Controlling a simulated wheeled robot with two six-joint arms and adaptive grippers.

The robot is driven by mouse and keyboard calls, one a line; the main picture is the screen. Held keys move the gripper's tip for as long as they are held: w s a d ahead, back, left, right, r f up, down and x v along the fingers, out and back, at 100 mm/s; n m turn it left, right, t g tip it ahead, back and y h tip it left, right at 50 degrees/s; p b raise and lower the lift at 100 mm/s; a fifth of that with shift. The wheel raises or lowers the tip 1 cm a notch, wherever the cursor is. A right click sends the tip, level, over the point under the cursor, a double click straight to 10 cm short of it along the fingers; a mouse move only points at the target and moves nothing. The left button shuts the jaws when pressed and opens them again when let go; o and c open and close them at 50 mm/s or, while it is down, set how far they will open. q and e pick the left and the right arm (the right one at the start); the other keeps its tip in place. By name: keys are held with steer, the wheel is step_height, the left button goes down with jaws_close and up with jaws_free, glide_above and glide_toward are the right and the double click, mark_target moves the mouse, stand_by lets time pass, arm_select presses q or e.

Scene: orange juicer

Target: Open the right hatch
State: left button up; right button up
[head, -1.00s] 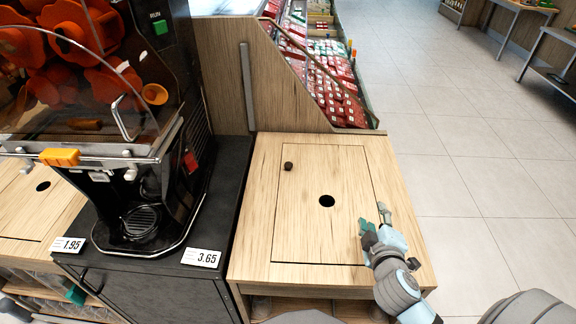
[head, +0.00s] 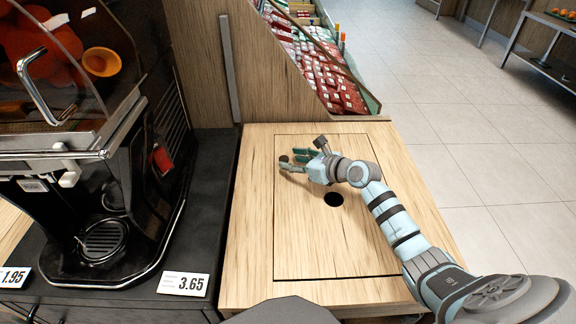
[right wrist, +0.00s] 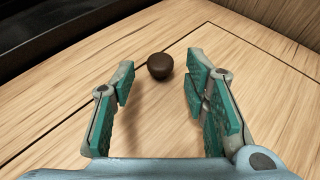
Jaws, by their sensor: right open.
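The right hatch (head: 300,240) is a closed wooden panel, flush in the top of the wooden counter right of the juicer. It has a round dark hole (head: 334,200) near its middle and a small dark brown knob (head: 284,158) near its far left corner. My right gripper (head: 291,161) reaches low over the hatch to the knob, its green-padded fingers open. In the right wrist view the knob (right wrist: 160,66) sits between and slightly beyond the fingertips, with a gap on both sides. My left gripper is out of view.
The black juicer (head: 110,190) stands on a dark counter to the left, with a price tag (head: 183,284) at the front edge. A wooden side panel (head: 185,70) rises behind the hatch. Open tiled floor (head: 480,150) lies to the right.

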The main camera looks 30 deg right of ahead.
steer(key=shift+x, duration=0.9)
steer(key=shift+w+a+b, duration=0.15)
steer(key=shift+w+b, duration=0.2)
steer(key=shift+f, duration=0.1)
steer(key=shift+c, duration=0.4)
jaws_close()
